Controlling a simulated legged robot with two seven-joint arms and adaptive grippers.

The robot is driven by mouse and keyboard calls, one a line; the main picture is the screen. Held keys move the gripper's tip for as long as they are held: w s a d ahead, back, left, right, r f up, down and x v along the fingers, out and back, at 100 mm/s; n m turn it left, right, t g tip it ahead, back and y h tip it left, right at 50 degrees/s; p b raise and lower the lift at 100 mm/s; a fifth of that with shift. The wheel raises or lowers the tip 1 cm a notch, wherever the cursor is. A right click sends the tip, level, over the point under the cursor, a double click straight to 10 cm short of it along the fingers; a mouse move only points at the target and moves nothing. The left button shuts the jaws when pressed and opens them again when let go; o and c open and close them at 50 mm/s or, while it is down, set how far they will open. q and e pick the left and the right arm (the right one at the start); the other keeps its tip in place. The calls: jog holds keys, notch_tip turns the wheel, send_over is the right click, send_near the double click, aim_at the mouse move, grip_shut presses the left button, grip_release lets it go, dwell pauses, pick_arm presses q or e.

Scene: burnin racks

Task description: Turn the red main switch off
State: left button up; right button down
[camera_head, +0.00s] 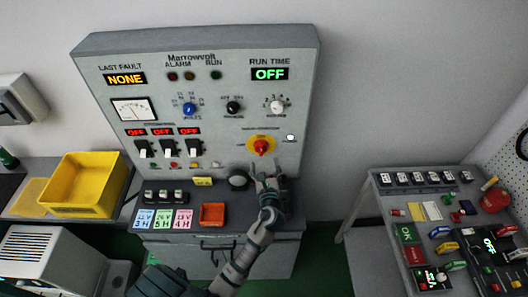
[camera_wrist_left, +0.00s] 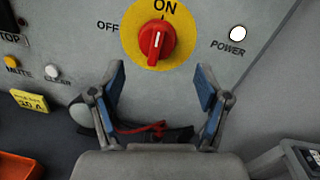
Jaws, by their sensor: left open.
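The red main switch (camera_head: 261,146) sits on a round yellow plate (camera_head: 250,141) low on the right of the grey control panel (camera_head: 225,110). In the left wrist view the red knob (camera_wrist_left: 156,42) stands upright, its white mark pointing to ON; OFF is printed on the left. A white POWER lamp (camera_wrist_left: 237,33) is lit to the right of it. My left gripper (camera_head: 264,172) is open and empty, just below the switch. In the left wrist view its two blue-padded fingers (camera_wrist_left: 160,88) are spread below the knob, not touching it. My right gripper is not seen.
A yellow bin (camera_head: 84,184) stands at left. A bench with several switches and tools (camera_head: 440,215) is at right. The panel displays read NONE and OFF.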

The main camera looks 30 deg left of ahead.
aim_at(262, 151)
pick_arm(q)
jog(key=x, duration=0.6)
jog(key=shift+a+f, duration=0.15)
jog(key=shift+a, duration=0.35)
jog(key=shift+d, duration=0.4)
jog(key=shift+c, duration=1)
jog(key=c, duration=0.4)
jog(key=shift+s+r, duration=0.2)
jog(key=shift+r, duration=0.15)
jog(key=c, duration=0.8)
jog(key=shift+c, duration=0.2)
